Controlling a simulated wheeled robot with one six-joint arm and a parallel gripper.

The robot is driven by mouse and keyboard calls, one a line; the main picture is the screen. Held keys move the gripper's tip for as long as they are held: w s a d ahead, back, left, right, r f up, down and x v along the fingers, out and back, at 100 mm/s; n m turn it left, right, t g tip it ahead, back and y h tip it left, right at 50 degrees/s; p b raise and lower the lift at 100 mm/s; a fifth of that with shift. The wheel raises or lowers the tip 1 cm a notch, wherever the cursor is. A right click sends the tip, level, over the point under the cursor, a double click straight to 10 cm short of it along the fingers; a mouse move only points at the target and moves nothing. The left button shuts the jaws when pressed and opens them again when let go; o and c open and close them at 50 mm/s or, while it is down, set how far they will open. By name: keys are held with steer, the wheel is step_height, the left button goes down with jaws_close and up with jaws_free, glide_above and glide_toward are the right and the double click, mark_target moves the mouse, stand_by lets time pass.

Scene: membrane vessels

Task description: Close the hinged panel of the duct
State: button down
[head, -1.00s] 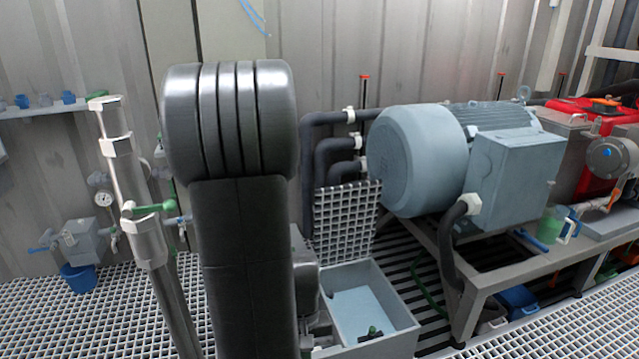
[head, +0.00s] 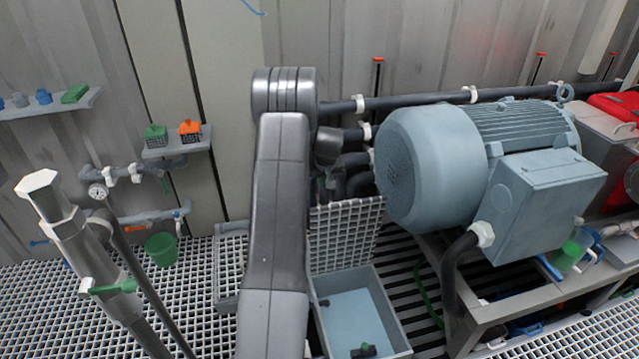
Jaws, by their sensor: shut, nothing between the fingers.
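The duct (head: 392,308) is an open grey box sunk in the floor at bottom centre, with a pale blue inside. Its hinged panel (head: 345,238), a white-grey grating, stands up steeply at the box's far edge, so the duct is open. A small green and black item (head: 364,350) lies inside near the front. My gripper (head: 329,186) is small in view, just above the panel's upper left edge, partly hidden by my arm. Its fingers look shut and hold nothing. I cannot tell whether it touches the panel.
A large blue-grey motor (head: 425,165) on a metal frame stands close on the right. Dark pipes (head: 415,102) run along the wall behind. A metal post (head: 75,240) rises at left. A green bucket (head: 162,249) stands on the floor grating.

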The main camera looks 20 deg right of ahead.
steer(key=x, duration=1)
steer(key=s, duration=0.4)
steer(key=shift+s+a+r, duration=0.2)
steer(key=shift+s, duration=0.05)
steer(key=shift+f, duration=0.1)
